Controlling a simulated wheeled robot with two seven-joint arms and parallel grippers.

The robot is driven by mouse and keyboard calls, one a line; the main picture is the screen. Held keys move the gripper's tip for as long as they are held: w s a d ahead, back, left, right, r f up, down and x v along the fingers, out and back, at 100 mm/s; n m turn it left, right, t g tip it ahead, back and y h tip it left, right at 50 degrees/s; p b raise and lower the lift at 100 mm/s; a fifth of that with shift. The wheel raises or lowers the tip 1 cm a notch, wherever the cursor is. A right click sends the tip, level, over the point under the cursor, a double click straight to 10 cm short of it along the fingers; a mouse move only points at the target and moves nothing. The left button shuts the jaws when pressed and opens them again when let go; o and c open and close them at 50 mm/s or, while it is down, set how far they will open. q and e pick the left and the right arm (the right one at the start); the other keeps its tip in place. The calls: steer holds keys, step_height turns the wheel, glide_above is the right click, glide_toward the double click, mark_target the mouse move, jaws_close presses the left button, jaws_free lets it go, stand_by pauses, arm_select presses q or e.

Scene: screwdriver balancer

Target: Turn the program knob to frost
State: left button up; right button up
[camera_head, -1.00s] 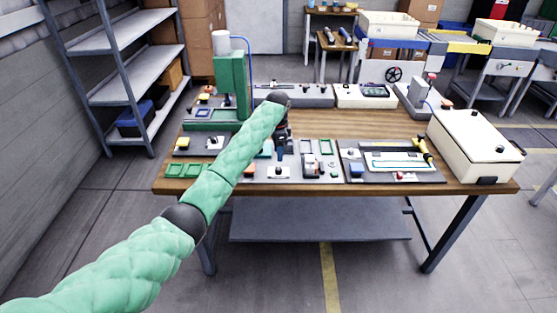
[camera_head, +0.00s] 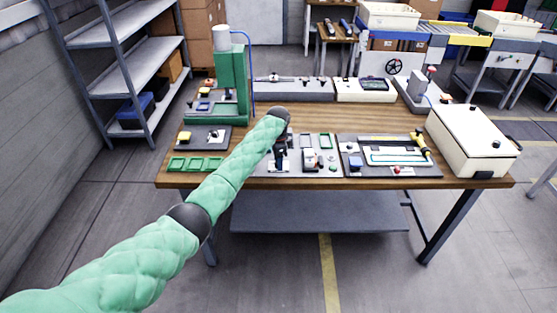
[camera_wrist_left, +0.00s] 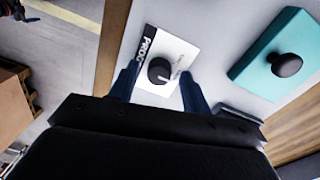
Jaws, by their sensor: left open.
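The program knob (camera_wrist_left: 160,70) is a round black knob with a light pointer mark. It sits on a white label lettered "PROG…" on a grey panel (camera_wrist_left: 205,25); the rest of the lettering is hidden or too small to read. My left gripper (camera_wrist_left: 160,92) is open, with one dark blue finger on each side of the knob in the left wrist view. I cannot tell whether the fingers touch it. In the head view the left gripper (camera_head: 280,160) points down over the panel at the table's front and hides the knob. My right gripper is not in view.
A teal block with a black knob (camera_wrist_left: 287,64) is right of the program knob in the wrist view. Other panels and a green stand (camera_head: 237,85) share the wooden table (camera_head: 350,120). A white box (camera_head: 470,140) stands at the right. The table's middle is bare.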

arm_select(q)
steer(key=c, duration=1)
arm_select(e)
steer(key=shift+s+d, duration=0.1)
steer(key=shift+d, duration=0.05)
